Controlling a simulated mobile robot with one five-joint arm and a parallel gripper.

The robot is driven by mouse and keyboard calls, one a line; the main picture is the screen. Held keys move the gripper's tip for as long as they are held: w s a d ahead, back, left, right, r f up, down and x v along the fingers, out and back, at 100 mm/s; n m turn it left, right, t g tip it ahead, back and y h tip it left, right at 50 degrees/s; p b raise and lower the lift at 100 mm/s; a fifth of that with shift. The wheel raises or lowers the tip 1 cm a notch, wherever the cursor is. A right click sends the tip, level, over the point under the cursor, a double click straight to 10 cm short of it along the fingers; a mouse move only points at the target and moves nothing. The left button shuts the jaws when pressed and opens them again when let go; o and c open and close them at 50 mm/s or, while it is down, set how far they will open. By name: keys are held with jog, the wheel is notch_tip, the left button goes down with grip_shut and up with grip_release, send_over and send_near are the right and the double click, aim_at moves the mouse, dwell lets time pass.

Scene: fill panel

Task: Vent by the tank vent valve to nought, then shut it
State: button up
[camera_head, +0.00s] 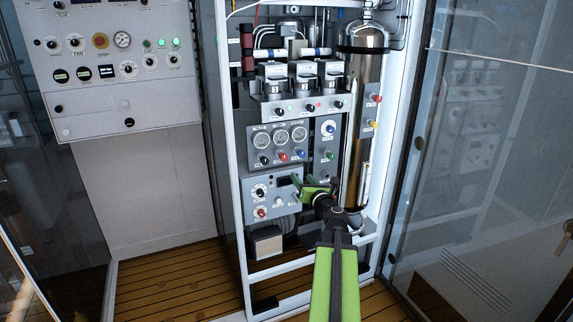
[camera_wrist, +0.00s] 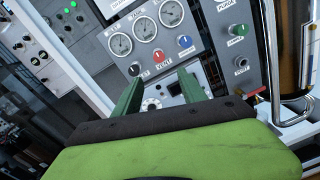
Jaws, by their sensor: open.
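My gripper (camera_head: 314,184) is open, its green fingers in front of the lower right of the cabinet's panels. It also shows in the wrist view (camera_wrist: 160,80), with nothing between the fingers. The gauge panel (camera_wrist: 148,45) lies beyond the fingertips, with a black knob (camera_wrist: 134,69), a red knob (camera_wrist: 160,56) and a blue knob (camera_wrist: 184,41) under three dials. A green knob (camera_wrist: 238,30) is on the panel to the right. A steel tank (camera_head: 366,80) stands at the right, with a red knob (camera_head: 377,98) and a yellow knob (camera_head: 375,124) beside it.
A lower panel (camera_head: 285,205) with a dark display is partly hidden by my gripper. A bent metal pipe (camera_wrist: 292,112) is at the right in the wrist view. The white cabinet frame (camera_head: 238,200) and glass door (camera_head: 470,150) bound the space. Wooden floor (camera_head: 170,285) is clear at left.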

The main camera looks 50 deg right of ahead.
aim_at(285, 158)
jog(key=x, duration=1.7)
jog(key=shift+w, duration=0.3)
jog(key=shift+c, duration=0.3)
grip_shut()
jog(key=shift+d, duration=0.2)
jog(key=shift+a, duration=0.15)
